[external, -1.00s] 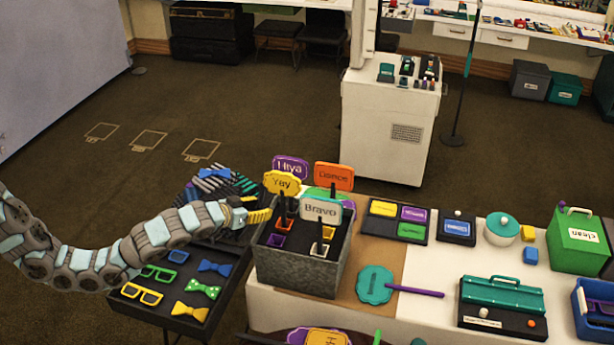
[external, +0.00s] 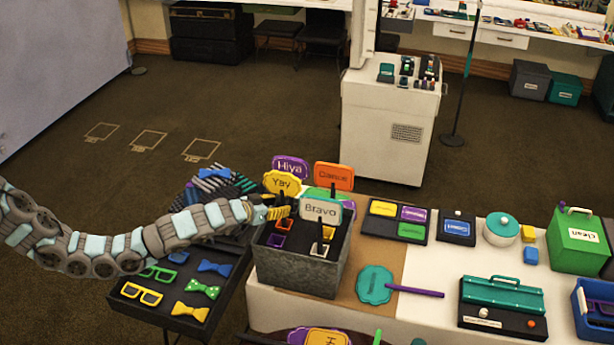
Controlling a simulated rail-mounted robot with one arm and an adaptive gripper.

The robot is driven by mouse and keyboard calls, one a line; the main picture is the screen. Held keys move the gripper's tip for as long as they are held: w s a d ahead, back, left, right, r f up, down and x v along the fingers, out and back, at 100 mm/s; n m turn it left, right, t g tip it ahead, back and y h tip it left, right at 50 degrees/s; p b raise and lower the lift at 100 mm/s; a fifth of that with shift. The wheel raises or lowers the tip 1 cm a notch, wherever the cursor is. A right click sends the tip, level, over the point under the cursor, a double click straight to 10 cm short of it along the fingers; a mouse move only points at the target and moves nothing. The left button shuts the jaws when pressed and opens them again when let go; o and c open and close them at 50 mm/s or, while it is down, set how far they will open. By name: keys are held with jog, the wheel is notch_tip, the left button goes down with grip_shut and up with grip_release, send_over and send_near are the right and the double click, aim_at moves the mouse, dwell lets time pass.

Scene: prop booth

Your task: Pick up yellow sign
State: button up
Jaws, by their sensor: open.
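The yellow sign (external: 281,182), marked "Yay", stands upright on a dark stick in a grey box (external: 296,270) with slots. My gripper (external: 279,212), with yellow fingers, is at the box's left rim, just below the yellow sign's plate and close to its stick. It is open; whether the stick lies between the fingers I cannot tell. A purple "Hiya" sign (external: 290,166), an orange sign (external: 334,176) and a white and teal "Bravo" sign (external: 321,210) stand in the same box. A green sign is partly hidden behind them.
A black tray (external: 158,313) with glasses and bow ties lies under my arm. A teal sign with a purple handle (external: 374,285) lies right of the box. Further right are a black card tray (external: 394,222) and a teal case (external: 503,293).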

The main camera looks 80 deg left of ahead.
jog(key=shift+x, duration=1.25)
grip_shut()
